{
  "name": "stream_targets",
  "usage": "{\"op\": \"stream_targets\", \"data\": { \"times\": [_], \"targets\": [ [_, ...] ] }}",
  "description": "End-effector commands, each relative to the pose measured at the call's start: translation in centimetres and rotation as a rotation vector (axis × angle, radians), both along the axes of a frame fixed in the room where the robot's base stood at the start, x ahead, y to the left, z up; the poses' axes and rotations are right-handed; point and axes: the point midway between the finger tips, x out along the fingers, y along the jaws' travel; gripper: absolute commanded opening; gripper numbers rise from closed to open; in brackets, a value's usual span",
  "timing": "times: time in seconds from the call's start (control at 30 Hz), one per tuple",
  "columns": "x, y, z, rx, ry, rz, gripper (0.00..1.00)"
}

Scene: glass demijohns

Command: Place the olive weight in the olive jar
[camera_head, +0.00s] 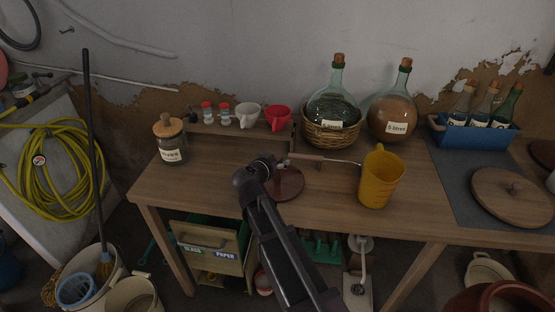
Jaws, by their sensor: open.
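A glass jar (171,145) with a round cork stopper and a white label stands at the left of the wooden table. It may be the olive jar, but its label is too small to read. I cannot pick out the olive weight for certain. A reddish-brown round disc (291,186) lies on the table at the middle, partly behind my arm. My gripper (284,163) is open above the table near this disc's far edge. It is small and dark in the picture, and what lies between its fingers is hard to see.
A yellow jug (380,178) stands right of my gripper, with a thin handled tool (325,158) left of it. Behind are a demijohn in a basket (329,132), another demijohn (394,111), and white (248,115) and red (278,118) cups. The table's left front is clear.

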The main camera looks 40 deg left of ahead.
Motion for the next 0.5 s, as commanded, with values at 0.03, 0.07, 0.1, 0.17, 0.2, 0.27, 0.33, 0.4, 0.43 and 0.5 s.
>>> {"op": "stream_targets", "data": {
  "times": [0.03, 0.07, 0.1, 0.17, 0.2, 0.27, 0.33, 0.4, 0.43, 0.5],
  "targets": [
    [-0.6, -0.2, 0.3, 0.000, 0.000, 0.002, 0.81],
    [-0.8, -0.3, 0.4, 0.000, 0.000, 0.002, 0.81],
    [-1.3, -0.5, 0.6, 0.000, 0.000, 0.002, 0.81],
    [-2.0, -0.7, 0.9, 0.000, 0.000, 0.002, 0.81],
    [-2.5, -0.9, 1.2, -0.001, 0.000, 0.001, 0.81],
    [-3.4, -1.2, 1.5, -0.001, 0.000, 0.003, 0.81],
    [-4.4, -1.5, 1.9, 0.000, 0.000, 0.003, 0.81],
    [-5.5, -1.8, 2.3, 0.000, 0.000, 0.002, 0.81],
    [-5.9, -2.0, 2.5, 0.000, 0.000, 0.002, 0.81],
    [-6.9, -2.2, 2.9, 0.000, 0.000, 0.003, 0.81]
  ]
}}
